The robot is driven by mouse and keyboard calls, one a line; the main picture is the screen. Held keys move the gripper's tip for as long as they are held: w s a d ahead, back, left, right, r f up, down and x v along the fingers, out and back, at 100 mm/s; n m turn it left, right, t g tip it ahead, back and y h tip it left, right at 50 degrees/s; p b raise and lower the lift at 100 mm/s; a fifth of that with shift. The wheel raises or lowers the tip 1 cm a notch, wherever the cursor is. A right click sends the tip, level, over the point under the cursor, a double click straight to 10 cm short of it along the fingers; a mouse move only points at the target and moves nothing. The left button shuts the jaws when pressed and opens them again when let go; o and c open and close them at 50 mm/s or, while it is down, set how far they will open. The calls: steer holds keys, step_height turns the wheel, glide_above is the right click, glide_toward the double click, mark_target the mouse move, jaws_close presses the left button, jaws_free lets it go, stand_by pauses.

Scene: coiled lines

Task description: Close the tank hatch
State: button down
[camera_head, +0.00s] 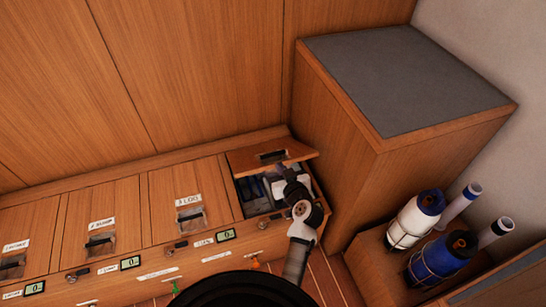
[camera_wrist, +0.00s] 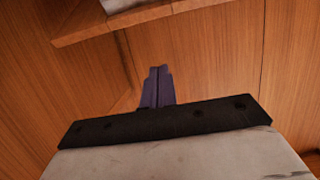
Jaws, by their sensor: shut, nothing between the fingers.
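The tank hatch (camera_head: 245,160) is the wooden lid with a dark recessed handle at the right end of the bench. It stands raised and tilted over its opening (camera_head: 240,208). Dark blue items and something white show inside. My gripper (camera_head: 281,168) is at the opening, just under or in front of the raised lid; I cannot tell if it touches it. In the wrist view my gripper (camera_wrist: 157,85) shows its two purple-grey fingers shut together with nothing between them. A wooden edge (camera_wrist: 150,17) crosses the top there; I cannot tell whether it is the lid.
Several shut hatches with labels and handles, such as the neighbouring one (camera_head: 188,205), run left along the bench. A tall wooden cabinet (camera_head: 400,80) with a grey top stands close at right. White and blue bottles (camera_head: 440,255) sit in a rack at lower right.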

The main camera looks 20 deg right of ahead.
steer(key=p, duration=0.2)
glide_above(274, 164)
steer(key=w, duration=0.1)
steer(key=shift+w+a+f, duration=0.1)
steer(key=shift+a+f, duration=0.05)
steer(key=shift+f, duration=0.5)
steer(key=shift+w+a+f, duration=0.1)
steer(key=shift+f, duration=0.5)
steer(key=shift+s+f+p, duration=0.2)
steer(key=shift+s+f, duration=0.25)
steer(key=shift+f, duration=0.15)
steer(key=shift+s+f+p, duration=0.2)
steer(key=shift+s+f, duration=0.2)
steer(key=shift+f, duration=0.2)
steer(key=shift+s+f, duration=0.4)
steer(key=shift+f, duration=0.2)
